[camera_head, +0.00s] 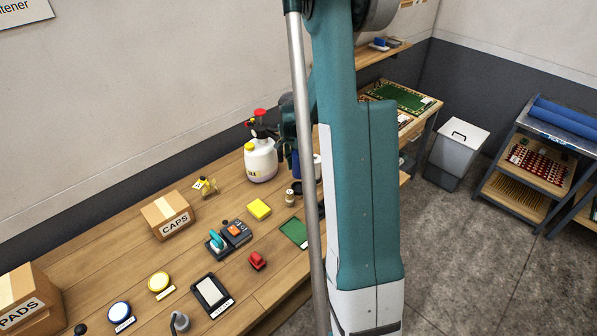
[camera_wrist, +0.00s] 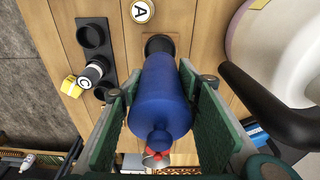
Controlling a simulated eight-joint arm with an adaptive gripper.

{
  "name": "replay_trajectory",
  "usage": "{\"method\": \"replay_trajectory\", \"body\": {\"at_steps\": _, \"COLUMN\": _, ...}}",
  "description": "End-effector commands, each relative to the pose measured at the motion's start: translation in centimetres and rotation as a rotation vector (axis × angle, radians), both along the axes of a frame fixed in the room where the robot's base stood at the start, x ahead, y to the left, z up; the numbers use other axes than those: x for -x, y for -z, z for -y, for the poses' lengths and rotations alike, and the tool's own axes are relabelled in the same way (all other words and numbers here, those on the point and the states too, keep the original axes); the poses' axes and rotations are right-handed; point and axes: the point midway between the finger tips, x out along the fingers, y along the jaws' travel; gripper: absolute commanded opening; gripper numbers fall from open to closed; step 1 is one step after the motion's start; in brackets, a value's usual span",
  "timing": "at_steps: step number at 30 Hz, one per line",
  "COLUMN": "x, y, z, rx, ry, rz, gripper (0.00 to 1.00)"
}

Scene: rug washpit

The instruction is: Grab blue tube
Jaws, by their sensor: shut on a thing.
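The blue tube (camera_wrist: 165,90) fills the middle of the wrist view, with a rounded knob at its near end. My gripper (camera_wrist: 160,130) is shut on it, with a green-padded finger on each side. A dark round piece (camera_wrist: 160,42) shows at the tube's far end; I cannot tell whether the tube rests in it or is clear of it. In the head view a strip of blue (camera_head: 296,163) shows beside the white sprayer bottle, mostly hidden behind my arm.
A black holder (camera_wrist: 93,38) with round sockets stands left of the tube, with a C-marked piece (camera_wrist: 87,80) by it. The white sprayer bottle (camera_head: 261,160) is close by. Caps box (camera_head: 167,214) and small items occupy the bench.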

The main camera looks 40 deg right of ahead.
Motion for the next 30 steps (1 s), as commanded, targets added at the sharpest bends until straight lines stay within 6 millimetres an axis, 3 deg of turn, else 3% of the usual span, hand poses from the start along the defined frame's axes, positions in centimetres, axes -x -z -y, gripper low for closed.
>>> {"method": "replay_trajectory", "body": {"at_steps": 6, "x": 0.0, "y": -1.0, "z": 0.0, "rx": 0.0, "ry": 0.0, "rz": 0.0, "gripper": 0.14}}
{"method": "replay_trajectory", "body": {"at_steps": 30, "x": 0.0, "y": -1.5, "z": 0.0, "rx": 0.0, "ry": 0.0, "rz": 0.0, "gripper": 0.14}}
